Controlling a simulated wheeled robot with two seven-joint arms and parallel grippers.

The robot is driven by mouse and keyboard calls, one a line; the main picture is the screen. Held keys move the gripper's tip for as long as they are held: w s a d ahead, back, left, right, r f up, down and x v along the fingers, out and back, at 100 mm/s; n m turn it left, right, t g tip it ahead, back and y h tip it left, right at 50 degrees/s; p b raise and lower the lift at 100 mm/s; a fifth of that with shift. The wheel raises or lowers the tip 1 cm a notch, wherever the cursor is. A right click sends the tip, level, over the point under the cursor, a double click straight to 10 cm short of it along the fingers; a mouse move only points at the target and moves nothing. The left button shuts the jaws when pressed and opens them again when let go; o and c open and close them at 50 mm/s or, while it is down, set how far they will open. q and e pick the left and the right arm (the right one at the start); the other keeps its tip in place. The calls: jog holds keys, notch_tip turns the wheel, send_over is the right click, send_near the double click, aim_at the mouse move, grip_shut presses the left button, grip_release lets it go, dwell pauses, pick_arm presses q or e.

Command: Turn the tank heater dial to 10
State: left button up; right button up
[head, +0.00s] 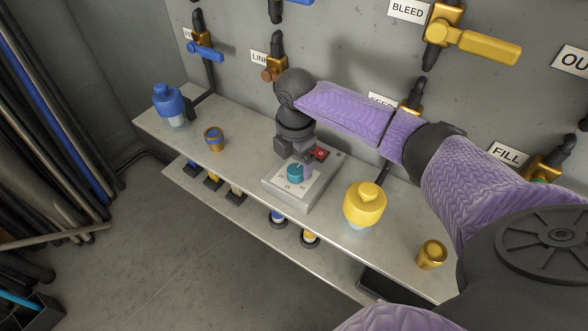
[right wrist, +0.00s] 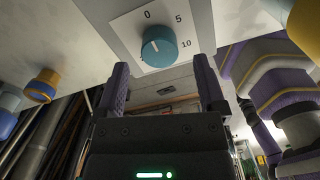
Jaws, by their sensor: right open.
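The teal heater dial (head: 295,172) sits on a white plate with printed numbers, on top of a grey box (head: 309,193) on the shelf. In the right wrist view the dial (right wrist: 159,47) shows 0, 5 and 10 around it. Its short white mark points up, roughly toward 0. My right gripper (head: 302,162) is over the box, close to the dial and partly hiding the plate. In the right wrist view its two fingers (right wrist: 161,68) are apart, with the dial beyond the gap and nothing held. My left gripper is not in view.
A red switch (head: 319,153) is on the box behind the dial. A yellow bottle (head: 365,205) and brass fitting (head: 432,254) stand right; a blue bottle (head: 170,105) and small fitting (head: 214,138) stand left. Valves (head: 473,42) line the wall above.

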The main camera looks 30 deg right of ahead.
aim_at(296, 170)
notch_tip(296, 170, down, 3)
jog(key=shift+f+b, duration=0.1)
jog(key=shift+b, duration=0.35)
grip_shut()
